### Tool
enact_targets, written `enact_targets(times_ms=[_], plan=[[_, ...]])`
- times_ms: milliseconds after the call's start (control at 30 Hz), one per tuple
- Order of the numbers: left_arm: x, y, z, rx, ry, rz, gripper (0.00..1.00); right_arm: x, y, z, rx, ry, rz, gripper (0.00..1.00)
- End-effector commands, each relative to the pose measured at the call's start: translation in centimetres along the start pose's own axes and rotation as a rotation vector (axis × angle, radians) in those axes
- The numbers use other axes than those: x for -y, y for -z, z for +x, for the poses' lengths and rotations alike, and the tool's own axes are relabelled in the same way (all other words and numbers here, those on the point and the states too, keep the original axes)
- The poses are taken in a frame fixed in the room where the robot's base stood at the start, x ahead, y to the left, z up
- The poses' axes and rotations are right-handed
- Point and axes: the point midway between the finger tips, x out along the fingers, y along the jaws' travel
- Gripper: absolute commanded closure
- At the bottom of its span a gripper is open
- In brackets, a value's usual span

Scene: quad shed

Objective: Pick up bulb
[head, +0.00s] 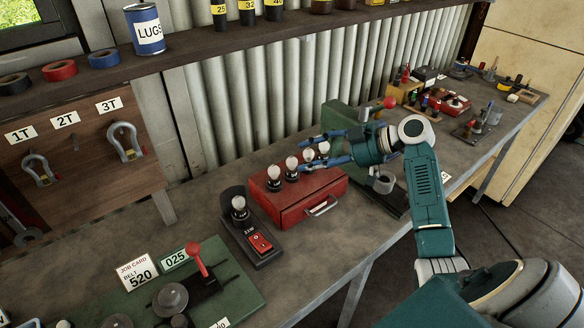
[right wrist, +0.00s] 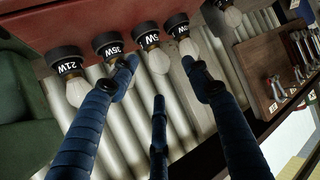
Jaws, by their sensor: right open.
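Several clear bulbs in black holders stand in a row on a red metal case (head: 300,205), among them a bulb near the left end (head: 274,173). My right gripper (head: 302,154) reaches over the case from the right, its blue fingers open and spread around the row. In the right wrist view the holders carry wattage labels, such as 21W on the end bulb (right wrist: 75,92). A middle bulb (right wrist: 157,61) shows between the open fingertips of my right gripper (right wrist: 158,68); I cannot tell whether they touch it. My left gripper is out of view.
A black tester (head: 262,238) with a red switch and a bulb (head: 239,203) stands left of the case. A green machine (head: 340,117) with a red knob is behind my right gripper. A shelf (head: 250,38) runs above. Bench space in front of the case is clear.

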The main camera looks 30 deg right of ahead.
Motion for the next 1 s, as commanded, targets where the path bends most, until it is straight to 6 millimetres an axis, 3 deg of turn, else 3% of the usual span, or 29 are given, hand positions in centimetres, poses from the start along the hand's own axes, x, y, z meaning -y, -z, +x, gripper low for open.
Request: enact_targets(times_ms=[100, 233, 533, 767, 1000], plan=[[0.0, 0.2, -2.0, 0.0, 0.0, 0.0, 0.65, 0.1, 0.4, 1.8, -0.002, 0.005, 0.006, 0.52], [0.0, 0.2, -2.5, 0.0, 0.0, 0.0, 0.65, 0.0, 0.2, 3.5, -0.001, 0.002, 0.003, 0.52], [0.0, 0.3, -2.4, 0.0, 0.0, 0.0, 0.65, 0.0, -0.2, 4.2, 0.001, 0.001, 0.0, 0.52], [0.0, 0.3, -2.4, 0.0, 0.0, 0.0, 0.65, 0.0, -0.1, 4.2, 0.001, 0.001, 0.0, 0.95], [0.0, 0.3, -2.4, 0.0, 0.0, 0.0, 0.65, 0.0, -0.1, 4.2, 0.0, 0.002, 0.0, 0.96]])
